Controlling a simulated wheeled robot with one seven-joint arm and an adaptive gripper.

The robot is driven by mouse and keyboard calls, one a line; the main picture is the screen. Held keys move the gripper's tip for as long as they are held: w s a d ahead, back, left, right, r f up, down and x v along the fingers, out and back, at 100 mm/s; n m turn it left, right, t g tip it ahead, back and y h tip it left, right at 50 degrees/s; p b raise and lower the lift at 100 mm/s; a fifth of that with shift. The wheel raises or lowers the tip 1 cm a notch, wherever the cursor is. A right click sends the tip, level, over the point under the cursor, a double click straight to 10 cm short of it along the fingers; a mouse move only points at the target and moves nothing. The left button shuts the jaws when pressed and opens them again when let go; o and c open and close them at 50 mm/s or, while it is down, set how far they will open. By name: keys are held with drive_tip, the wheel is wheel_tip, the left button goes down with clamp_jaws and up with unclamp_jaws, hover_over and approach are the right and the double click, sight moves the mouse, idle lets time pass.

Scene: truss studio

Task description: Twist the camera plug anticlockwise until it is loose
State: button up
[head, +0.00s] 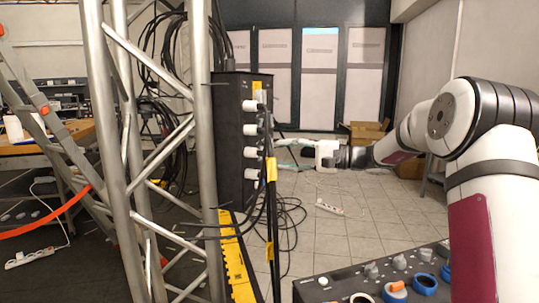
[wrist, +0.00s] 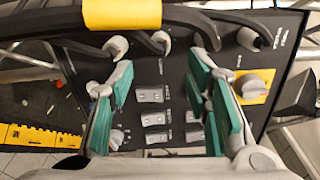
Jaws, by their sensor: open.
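Several pale round plugs stick out of the side of a tall black box (head: 228,150), in a column in the head view. I cannot tell which one is the camera plug. In the wrist view, one pale plug (wrist: 116,46) and another (wrist: 161,40) have black cables, and a third plug (wrist: 248,38) is further right. A grey knob-like piece (wrist: 260,82) sits on a yellow plate at the right. My gripper (head: 281,153) is open and empty, facing the box. Its green-padded fingers (wrist: 160,80) stand apart over the panel, with small grey fittings showing between them.
Black cables with a yellow sleeve (head: 271,169) hang close before the box. A metal truss (head: 200,130) stands left of it. Loose cables lie on the tiled floor. A control panel with knobs (head: 385,275) is at the lower right.

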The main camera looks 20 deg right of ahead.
drive_tip(key=shift+v, duration=1.7)
drive_tip(key=s+a+n+g+h+p, duration=0.4)
drive_tip(key=s+a+g+h, duration=0.25)
drive_tip(key=s+a, duration=1.1)
drive_tip(key=s+d+n+h+p, duration=0.2)
drive_tip(key=s+d+h, duration=0.1)
drive_tip(key=s, duration=1.1)
drive_tip(key=s+d+f+n+h+p, duration=0.1)
drive_tip(key=s+d+h, duration=0.3)
drive_tip(key=s, duration=1.1)
drive_tip(key=shift+d+n+t+h+p, duration=0.35)
drive_tip(key=shift+n+t+h+p, duration=0.15)
drive_tip(key=shift+p, duration=0.35)
drive_tip(key=shift+s, duration=0.1)
